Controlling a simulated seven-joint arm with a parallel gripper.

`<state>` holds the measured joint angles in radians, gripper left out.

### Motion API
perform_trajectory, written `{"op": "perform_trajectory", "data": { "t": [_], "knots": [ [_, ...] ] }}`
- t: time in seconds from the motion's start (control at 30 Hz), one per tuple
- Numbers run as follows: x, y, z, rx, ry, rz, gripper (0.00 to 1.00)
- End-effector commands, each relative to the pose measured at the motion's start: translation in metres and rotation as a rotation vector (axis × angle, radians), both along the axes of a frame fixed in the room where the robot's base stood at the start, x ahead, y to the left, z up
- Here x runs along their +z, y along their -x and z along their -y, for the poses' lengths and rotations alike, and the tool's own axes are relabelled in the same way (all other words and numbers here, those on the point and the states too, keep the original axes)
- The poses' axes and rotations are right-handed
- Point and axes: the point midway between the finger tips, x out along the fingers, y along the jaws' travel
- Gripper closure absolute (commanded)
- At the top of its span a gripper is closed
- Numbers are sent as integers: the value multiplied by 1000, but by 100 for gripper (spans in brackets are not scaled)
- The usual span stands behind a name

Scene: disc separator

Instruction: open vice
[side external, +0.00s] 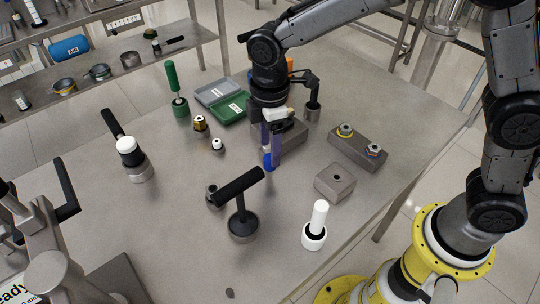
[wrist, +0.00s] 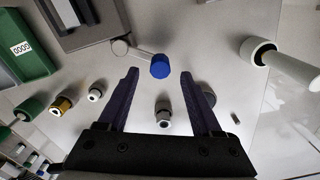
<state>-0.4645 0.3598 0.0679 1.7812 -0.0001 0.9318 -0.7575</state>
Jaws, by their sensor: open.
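The vice is a grey block (side external: 293,136) on the table, partly hidden behind my gripper in the side view. It also shows at the upper left of the wrist view (wrist: 96,36). A thin handle runs from it to a blue knob (wrist: 160,66), which also shows low beside my fingers in the side view (side external: 267,162). My gripper (wrist: 159,73) is open and points down, its purple fingers either side of the knob in the picture. Whether the fingertips are level with the knob or above it I cannot tell. Nothing is held.
A black T-handled tool (side external: 239,205) stands in front. A white-handled tool (side external: 317,223) and a grey block with a hole (side external: 335,181) are to the right. Small fittings (side external: 200,123) and a green tray (side external: 230,108) are at the left and behind. Table is bare at front left.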

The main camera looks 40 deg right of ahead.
Motion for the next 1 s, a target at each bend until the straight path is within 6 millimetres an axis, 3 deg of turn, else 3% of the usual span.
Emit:
{"op": "perform_trajectory", "data": {
  "t": [0.1, 0.3, 0.67, 1.0],
  "knots": [
    [-19, 1, 0, 0, 2, -3, 34],
    [-37, 0, 0, 0, 1, -1, 34],
    [-40, 0, 0, 0, -1, 1, 36],
    [-39, 0, 0, 0, -1, 1, 97]
  ]
}}
